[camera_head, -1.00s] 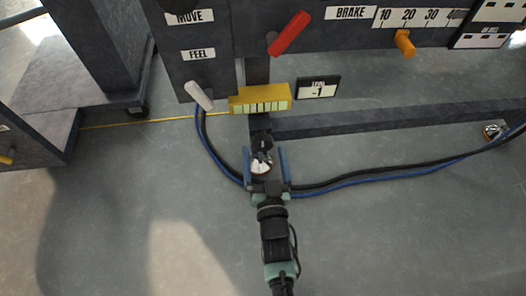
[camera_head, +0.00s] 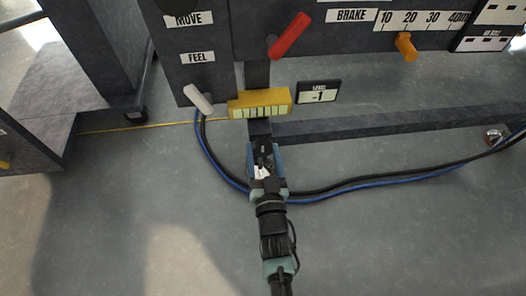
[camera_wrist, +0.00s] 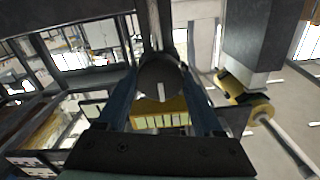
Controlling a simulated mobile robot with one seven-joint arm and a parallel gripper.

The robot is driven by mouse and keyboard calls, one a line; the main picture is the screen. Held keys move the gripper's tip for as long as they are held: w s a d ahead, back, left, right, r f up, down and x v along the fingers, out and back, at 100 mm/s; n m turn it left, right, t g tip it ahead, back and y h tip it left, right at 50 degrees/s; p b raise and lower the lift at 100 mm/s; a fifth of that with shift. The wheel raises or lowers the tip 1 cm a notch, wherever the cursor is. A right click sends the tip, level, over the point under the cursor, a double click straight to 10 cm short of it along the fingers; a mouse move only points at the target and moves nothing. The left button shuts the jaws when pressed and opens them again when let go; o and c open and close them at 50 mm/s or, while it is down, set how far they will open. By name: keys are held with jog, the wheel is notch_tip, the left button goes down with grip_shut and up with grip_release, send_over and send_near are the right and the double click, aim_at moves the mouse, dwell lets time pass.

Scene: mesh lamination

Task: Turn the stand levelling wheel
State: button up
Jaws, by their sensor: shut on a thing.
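The stand levelling wheel (camera_wrist: 160,72) shows in the wrist view as a dark round knob between my two blue fingers. In the head view, my gripper (camera_head: 264,152) is shut on it at the foot of the stand post, and the fingers hide most of it. A pale, shiny bit shows between the fingers there. The yellow level gauge (camera_head: 259,103) sits on the post just above; it also shows in the wrist view (camera_wrist: 160,113). A small level display (camera_head: 318,92) to its right reads -1.
Black and blue cables (camera_head: 370,176) cross the floor by my gripper. A dark beam (camera_head: 390,122) runs right from the post. A white lever (camera_head: 198,98), a red brake lever (camera_head: 289,36) and an orange knob (camera_head: 406,46) stick out above. The floor in front is clear.

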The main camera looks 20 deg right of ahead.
jog(key=shift+m, duration=0.3)
jog(key=m+p, duration=0.1)
jog(key=m, duration=0.3)
jog(key=shift+p, duration=0.3)
jog(key=m, duration=0.5)
dwell(0.3)
jog(key=o, duration=1.4)
jog(key=shift+c, duration=0.2)
